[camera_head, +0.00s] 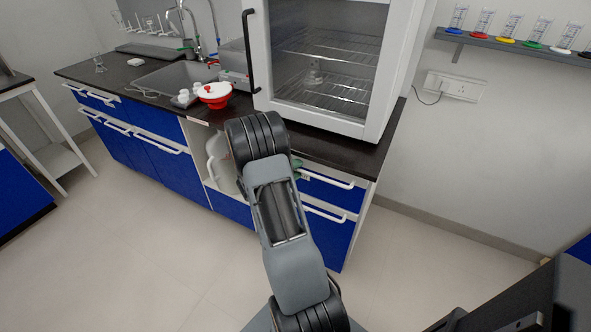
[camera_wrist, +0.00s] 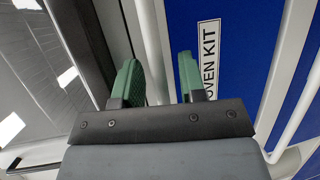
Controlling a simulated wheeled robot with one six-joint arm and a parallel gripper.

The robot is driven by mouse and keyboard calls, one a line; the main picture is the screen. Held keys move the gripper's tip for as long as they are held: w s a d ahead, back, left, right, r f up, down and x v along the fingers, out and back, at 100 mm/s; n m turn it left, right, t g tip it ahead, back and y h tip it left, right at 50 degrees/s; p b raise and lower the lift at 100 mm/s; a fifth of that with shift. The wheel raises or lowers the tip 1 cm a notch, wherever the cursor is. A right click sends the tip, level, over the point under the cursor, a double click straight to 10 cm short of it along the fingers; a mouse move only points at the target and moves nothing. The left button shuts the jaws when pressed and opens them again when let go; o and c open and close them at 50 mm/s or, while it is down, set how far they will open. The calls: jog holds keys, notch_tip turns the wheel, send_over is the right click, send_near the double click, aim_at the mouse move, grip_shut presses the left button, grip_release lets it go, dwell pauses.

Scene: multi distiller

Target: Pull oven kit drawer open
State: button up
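The blue oven kit drawer (camera_wrist: 238,45) shows its white "OVEN KIT" label (camera_wrist: 209,50) in the wrist view. A white bar handle (camera_wrist: 285,70) runs along the panel to the right of the label. In the head view the upper blue drawer (camera_head: 318,187) under the oven has a white handle (camera_head: 328,178); its left end is hidden behind my arm. A green finger (camera_head: 298,164) shows beside my wrist in the head view.
The dark countertop (camera_head: 345,150) overhangs the drawers, with a white glass-fronted oven (camera_head: 330,60) on it. A lower blue drawer (camera_head: 330,235) has its own handle (camera_head: 325,213). An open cabinet bay (camera_head: 205,160) is left of my wrist. Floor in front is clear.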

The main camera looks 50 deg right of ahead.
grip_shut()
dwell(0.3)
jog(key=shift+a, duration=0.1)
